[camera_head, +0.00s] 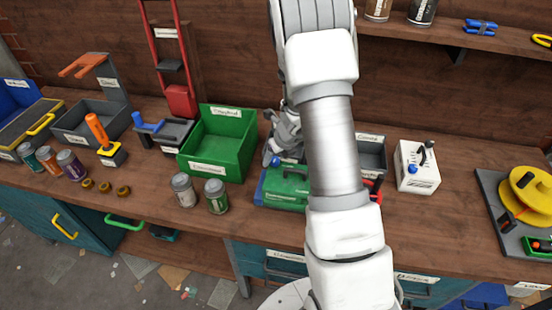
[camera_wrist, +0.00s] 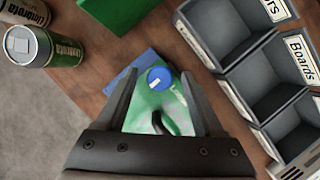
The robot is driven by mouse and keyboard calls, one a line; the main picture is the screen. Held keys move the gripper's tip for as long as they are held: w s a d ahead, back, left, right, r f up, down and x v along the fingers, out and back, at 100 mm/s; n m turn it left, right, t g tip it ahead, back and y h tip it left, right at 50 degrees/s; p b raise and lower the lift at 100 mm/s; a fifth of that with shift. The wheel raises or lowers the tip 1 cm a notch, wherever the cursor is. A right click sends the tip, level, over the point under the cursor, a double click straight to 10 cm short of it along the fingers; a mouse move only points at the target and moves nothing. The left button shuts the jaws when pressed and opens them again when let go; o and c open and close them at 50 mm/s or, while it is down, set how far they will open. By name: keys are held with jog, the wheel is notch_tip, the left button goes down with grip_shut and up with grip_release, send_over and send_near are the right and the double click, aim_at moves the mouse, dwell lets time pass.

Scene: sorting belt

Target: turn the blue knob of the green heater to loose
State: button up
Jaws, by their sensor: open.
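The green heater (camera_head: 283,190) stands on the workbench, partly hidden behind my arm in the head view. In the wrist view the heater (camera_wrist: 150,108) shows its round blue knob (camera_wrist: 158,78) with a white pointer mark, beside a partly readable white label. A dark curved lever (camera_wrist: 160,122) is also on its top. My gripper (camera_wrist: 160,73) is open, with one finger on each side of the knob in the picture. I cannot tell whether the fingers touch it. In the head view my gripper (camera_head: 271,156) hangs over the heater's back left part.
A white box with a blue knob (camera_head: 418,168) stands to the right. A green bin (camera_head: 228,152) and two cans (camera_head: 184,190) are to the left. Grey compartment bins (camera_wrist: 235,60) are close on the right in the wrist view.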

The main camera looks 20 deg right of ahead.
grip_shut()
dwell(0.3)
